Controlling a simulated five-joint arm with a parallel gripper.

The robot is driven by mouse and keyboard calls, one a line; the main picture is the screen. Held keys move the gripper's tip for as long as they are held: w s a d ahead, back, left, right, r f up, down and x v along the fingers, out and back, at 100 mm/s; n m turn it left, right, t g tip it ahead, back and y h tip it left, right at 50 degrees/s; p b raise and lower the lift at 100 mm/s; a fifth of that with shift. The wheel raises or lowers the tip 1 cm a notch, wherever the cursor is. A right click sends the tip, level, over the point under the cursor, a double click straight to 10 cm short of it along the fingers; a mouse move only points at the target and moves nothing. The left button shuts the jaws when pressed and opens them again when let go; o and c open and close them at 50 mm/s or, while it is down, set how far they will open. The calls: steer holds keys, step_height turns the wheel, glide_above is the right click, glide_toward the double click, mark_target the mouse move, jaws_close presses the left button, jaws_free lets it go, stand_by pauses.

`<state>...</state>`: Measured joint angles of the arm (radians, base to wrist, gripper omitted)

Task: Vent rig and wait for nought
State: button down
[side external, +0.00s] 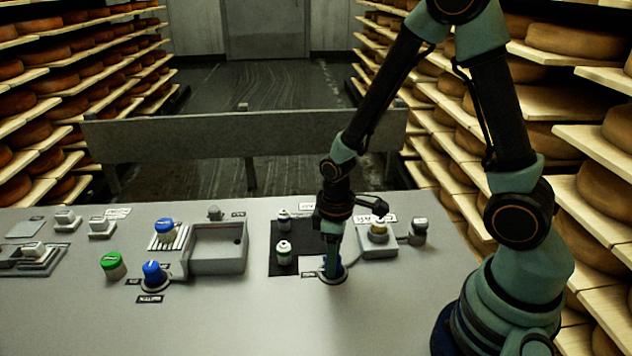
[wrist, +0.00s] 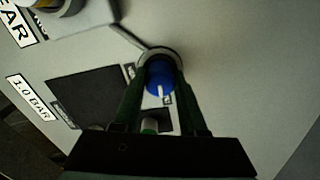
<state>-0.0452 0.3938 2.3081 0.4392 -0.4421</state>
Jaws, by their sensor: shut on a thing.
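A blue knob (wrist: 160,78) with a white pointer line sits in a pale round collar on the panel. My gripper (side external: 332,266) points down at it, with one finger on each side, shut on the knob. In the side view the fingers hide most of this knob. A grey block (side external: 376,247) with a yellowish round fitting (side external: 379,229) stands just right of my gripper; its corner shows at the top left of the wrist view. A label ending in "BAR" (wrist: 14,22) is beside it, and a "1.0 BAR" label (wrist: 29,99) lies near the black pad. No gauge reading is legible.
A black pad (side external: 277,268) bearing small white-and-dark canisters (side external: 284,251) lies left of my gripper. A grey-capped item (side external: 418,231) stands right. Farther left are an open grey tray (side external: 217,268), blue knobs (side external: 153,273) and a green knob (side external: 113,266). The panel's front is clear.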

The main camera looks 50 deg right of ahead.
steer(key=m, duration=0.8)
steer(key=shift+m, duration=0.4)
steer(key=m, duration=0.4)
steer(key=shift+m, duration=1.9)
steer(key=shift+c, duration=2.2)
jaws_free()
steer(key=shift+r, duration=0.15)
step_height(320, 180, up, 12)
